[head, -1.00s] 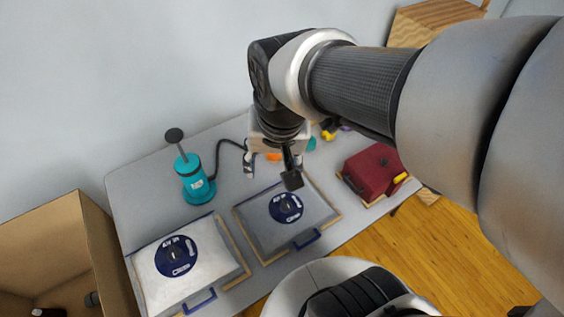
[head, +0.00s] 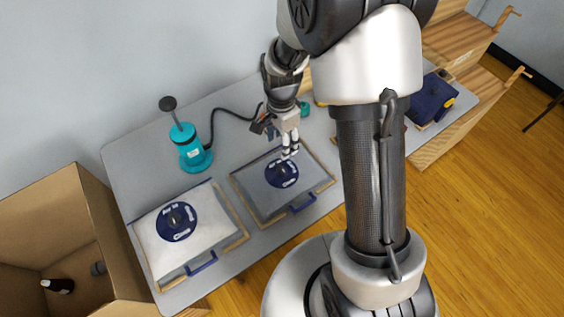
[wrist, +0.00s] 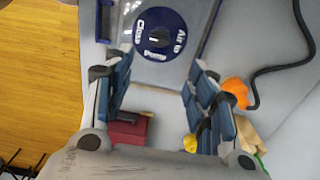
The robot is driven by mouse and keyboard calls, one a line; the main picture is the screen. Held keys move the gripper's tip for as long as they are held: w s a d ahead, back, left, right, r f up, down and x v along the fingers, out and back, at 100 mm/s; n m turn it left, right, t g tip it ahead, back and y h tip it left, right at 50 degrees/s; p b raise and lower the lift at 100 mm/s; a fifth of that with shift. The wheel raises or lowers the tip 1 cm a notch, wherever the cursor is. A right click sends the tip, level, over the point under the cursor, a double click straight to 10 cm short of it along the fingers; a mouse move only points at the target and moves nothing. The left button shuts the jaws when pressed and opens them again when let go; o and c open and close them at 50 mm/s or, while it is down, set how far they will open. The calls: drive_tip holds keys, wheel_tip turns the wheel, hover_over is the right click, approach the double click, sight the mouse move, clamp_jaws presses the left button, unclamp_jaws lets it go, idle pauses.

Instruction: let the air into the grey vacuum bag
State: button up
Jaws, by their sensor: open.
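The grey vacuum bag (head: 257,200) lies flat on the table in the middle of the head view. A round dark blue dial (head: 281,174) sits on it; in the wrist view the dial (wrist: 160,34) shows "Close", "Pump" and "Air in" labels around a small dark knob (wrist: 158,38). I cannot tell which label the knob points to. My gripper (head: 290,153) is open and empty, above the far edge of the dial in the head view. In the wrist view the dial lies beyond the open fingers (wrist: 160,68), apart from them.
A white bag (head: 157,248) with a similar dial lies to the left. A teal pump (head: 192,150) with a black hose (head: 232,111) stands behind. A cardboard box (head: 83,200) is at far left. A red case (wrist: 128,132) and an orange item (wrist: 237,90) show in the wrist view.

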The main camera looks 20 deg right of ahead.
sight(282, 168)
wheel_tip(282, 168, down, 14)
drive_tip(key=b, duration=0.3)
drive_tip(key=shift+b, duration=0.4)
drive_tip(key=c, duration=1.1)
